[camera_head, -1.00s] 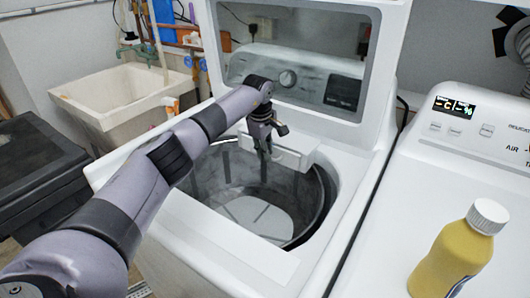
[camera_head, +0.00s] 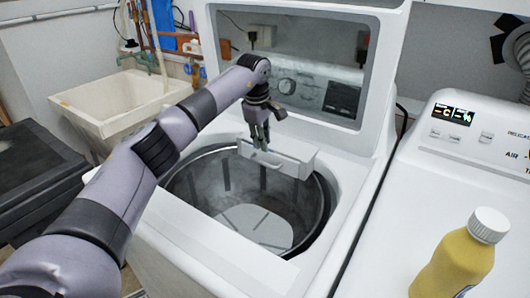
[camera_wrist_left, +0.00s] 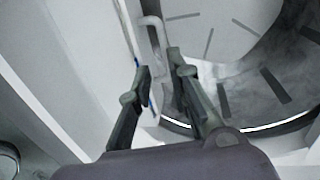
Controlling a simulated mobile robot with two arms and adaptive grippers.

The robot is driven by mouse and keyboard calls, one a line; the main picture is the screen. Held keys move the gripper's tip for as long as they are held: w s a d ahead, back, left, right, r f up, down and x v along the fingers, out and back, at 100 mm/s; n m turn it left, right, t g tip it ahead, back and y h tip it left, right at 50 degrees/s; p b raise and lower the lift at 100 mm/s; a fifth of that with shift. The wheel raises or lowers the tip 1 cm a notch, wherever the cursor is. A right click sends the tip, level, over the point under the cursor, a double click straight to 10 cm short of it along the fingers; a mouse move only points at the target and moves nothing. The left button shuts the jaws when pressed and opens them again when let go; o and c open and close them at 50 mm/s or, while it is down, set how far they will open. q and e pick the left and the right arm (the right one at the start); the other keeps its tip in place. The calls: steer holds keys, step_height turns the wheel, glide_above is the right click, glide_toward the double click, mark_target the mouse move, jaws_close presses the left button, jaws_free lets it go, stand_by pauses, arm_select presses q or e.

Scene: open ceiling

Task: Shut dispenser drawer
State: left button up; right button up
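The dispenser drawer (camera_head: 296,163) is a white box at the back rim of the open washer (camera_head: 215,235). It stands pulled out over the drum, with a handle on its front. My left gripper (camera_head: 262,147) is above and at the drawer's front, pointing down. My right gripper is in neither view.
The washer's raised lid (camera_head: 383,75) stands behind the drawer. The open drum (camera_head: 255,222) lies below it. A second white machine on the right carries a yellow bottle (camera_head: 455,262). A sink (camera_head: 120,98) stands at the back left.

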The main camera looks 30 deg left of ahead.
arm_select(q)
steer(key=r, duration=0.4)
steer(key=shift+s+r, duration=0.1)
steer(key=shift+s, duration=0.3)
